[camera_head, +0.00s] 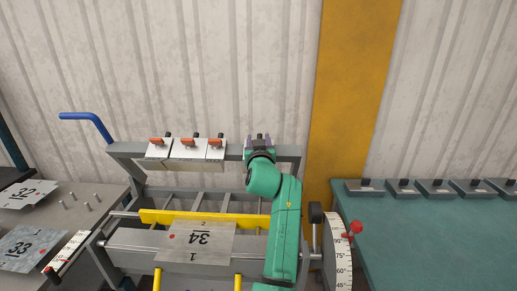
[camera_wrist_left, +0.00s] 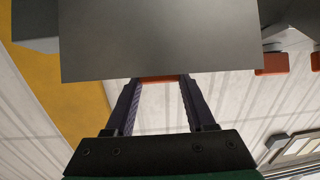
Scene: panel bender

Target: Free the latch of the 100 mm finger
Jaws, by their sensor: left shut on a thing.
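The panel bender's upper beam (camera_head: 128,150) carries a row of pale fingers. Three of them, the left (camera_head: 158,149), middle (camera_head: 187,150) and right (camera_head: 215,150), show orange latches. My left gripper (camera_head: 258,140) is at the beam's right end, beyond these three, and hides most of what is there. In the left wrist view my left gripper (camera_wrist_left: 158,82) is shut on an orange latch (camera_wrist_left: 158,79), its purple jaws on either side. A broad grey finger plate (camera_wrist_left: 158,40) covers part of the latch and the fingertips. No length marking is readable. My right gripper is not in view.
An angle dial (camera_head: 338,255) stands right. The green table (camera_head: 430,240) holds several grey blocks along its back. Two more orange latches (camera_wrist_left: 273,63) show in the wrist view.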

